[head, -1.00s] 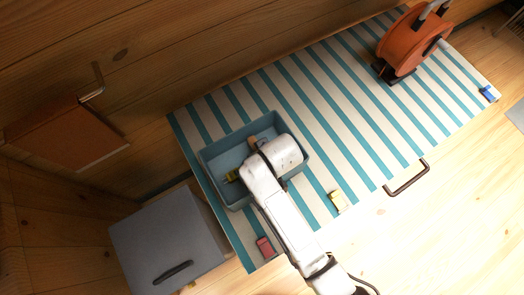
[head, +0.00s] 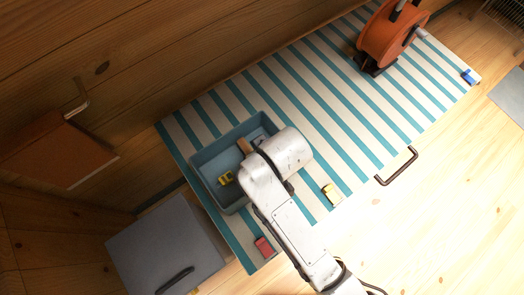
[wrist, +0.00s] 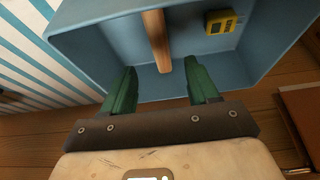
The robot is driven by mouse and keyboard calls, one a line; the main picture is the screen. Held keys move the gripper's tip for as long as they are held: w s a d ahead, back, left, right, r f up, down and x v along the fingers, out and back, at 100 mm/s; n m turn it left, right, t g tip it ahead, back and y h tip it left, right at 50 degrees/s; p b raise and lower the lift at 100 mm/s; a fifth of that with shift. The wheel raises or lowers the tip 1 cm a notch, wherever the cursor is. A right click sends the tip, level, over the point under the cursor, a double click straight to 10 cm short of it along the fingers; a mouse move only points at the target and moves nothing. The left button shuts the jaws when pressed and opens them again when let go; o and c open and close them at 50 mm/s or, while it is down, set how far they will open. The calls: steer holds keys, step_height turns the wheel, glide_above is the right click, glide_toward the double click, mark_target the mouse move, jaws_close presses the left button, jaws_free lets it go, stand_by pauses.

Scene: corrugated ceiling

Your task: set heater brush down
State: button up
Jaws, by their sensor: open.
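A brown wooden handle (head: 245,146), which looks like the heater brush, is in the blue-grey tray (head: 208,152). In the wrist view the handle (wrist: 157,40) runs from the top of the picture to near the tray's near inner wall. Its other end is out of view. My gripper (wrist: 160,88) is open, its two green fingers apart on either side of the handle's line, with a visible gap to it. In the head view my white arm hides the fingers and part of the tray.
A yellow item (head: 226,178) lies in the tray. The striped table also holds an orange reel (head: 386,38), a yellow block (head: 331,193), a red block (head: 264,247) and a blue block (head: 468,76). The table's middle is clear. A grey cabinet (head: 165,245) stands at lower left.

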steer(key=shift+v, duration=1.35)
steer(key=s+d+m+g+h, duration=0.1)
steer(key=s+d+m, duration=0.1)
steer(key=s+d, duration=0.3)
steer(key=s+d+f+m+g+h, duration=0.1)
steer(key=s+d+m, duration=0.2)
steer(key=d, duration=0.9)
steer(key=s+d+f+m, duration=0.1)
steer(key=s+d+m, duration=0.1)
steer(key=s+d, duration=0.6)
steer(key=shift+s+d+m+g+h, duration=0.4)
steer(key=shift+d, duration=0.3)
